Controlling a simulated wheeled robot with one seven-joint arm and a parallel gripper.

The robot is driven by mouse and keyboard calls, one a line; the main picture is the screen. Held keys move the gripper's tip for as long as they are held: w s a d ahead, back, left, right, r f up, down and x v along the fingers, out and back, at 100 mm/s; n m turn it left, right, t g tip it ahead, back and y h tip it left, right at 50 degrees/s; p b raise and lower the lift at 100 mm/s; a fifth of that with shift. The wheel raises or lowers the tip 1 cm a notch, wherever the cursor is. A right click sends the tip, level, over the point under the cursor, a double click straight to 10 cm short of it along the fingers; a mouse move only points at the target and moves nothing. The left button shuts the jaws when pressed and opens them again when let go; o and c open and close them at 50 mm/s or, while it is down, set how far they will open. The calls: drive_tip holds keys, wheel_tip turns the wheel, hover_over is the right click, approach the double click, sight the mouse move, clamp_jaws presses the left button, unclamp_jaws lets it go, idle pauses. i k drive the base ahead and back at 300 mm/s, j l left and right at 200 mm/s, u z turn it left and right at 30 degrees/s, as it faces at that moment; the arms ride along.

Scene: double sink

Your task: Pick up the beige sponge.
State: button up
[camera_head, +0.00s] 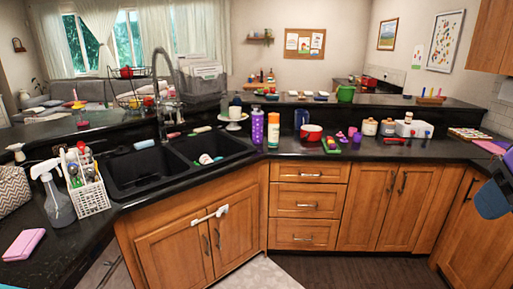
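I cannot pick out a beige sponge with certainty. A small pale item (202,129) lies on the rim behind the right sink basin, too small to identify. A light blue item (145,144) lies behind the left basin. A pink sponge-like block (24,244) lies on the counter at the left front.
A spray bottle (54,199) and a white utensil basket (90,197) stand left of the sink. The faucet (160,100) rises behind it. Purple (257,127) and orange-capped (273,130) bottles and a red pot (311,132) stand to its right. The front counter has bare stretches.

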sight(207, 128)
drive_tip(key=i+u, duration=0.1)
drive_tip(key=i, duration=0.7)
drive_tip(key=i+l+u, duration=0.1)
drive_tip(key=i, duration=0.75)
drive_tip(key=i+u, duration=0.75)
drive_tip(key=i+l+u, duration=0.2)
drive_tip(key=u, duration=0.2)
drive_tip(key=i+l+u, duration=0.4)
drive_tip(key=j, duration=0.1)
